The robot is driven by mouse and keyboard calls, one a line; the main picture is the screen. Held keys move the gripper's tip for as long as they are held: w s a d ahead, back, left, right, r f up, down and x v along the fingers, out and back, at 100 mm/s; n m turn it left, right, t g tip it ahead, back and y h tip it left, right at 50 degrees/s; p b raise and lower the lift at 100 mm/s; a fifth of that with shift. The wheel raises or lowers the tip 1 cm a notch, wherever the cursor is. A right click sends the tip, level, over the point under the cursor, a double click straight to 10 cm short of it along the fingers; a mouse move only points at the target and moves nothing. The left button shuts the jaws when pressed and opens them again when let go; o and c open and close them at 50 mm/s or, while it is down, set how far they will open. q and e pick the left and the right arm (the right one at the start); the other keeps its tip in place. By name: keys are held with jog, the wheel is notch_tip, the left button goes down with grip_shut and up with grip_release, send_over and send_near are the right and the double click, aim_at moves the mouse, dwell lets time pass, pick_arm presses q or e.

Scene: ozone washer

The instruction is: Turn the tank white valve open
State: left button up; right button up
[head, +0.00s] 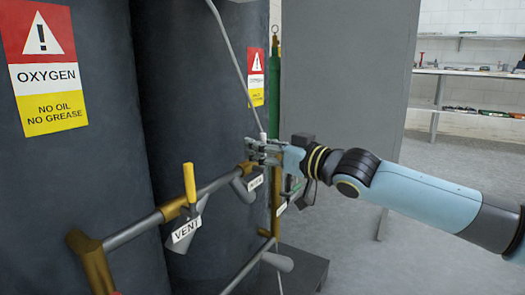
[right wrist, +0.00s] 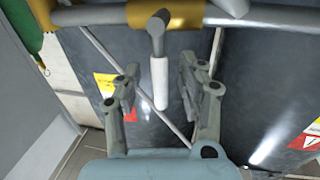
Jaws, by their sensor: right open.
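The white valve handle (head: 262,136) pokes up above my right gripper (head: 264,152) in the head view, by the pipes in front of the dark tanks. In the right wrist view the white handle (right wrist: 160,82) lies between the two spread fingers of my right gripper (right wrist: 162,90), with visible gaps on both sides. Its grey stem (right wrist: 156,40) joins a gold fitting (right wrist: 172,14) on the pipe. The gripper is open, around the handle but not closed on it. In the head view the gripper hides the handle's lower part. My left gripper is not in view.
A yellow valve handle (head: 189,182) with a VENT tag (head: 186,230) stands on the pipe (head: 135,230) to the left. The dark tank (head: 75,180) is behind it. A grey panel (head: 345,110) stands behind my right arm. Floor to the right is clear.

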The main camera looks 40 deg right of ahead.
grip_shut()
jog(key=shift+w+f, duration=0.1)
jog(key=shift+f, duration=0.05)
dwell(0.5)
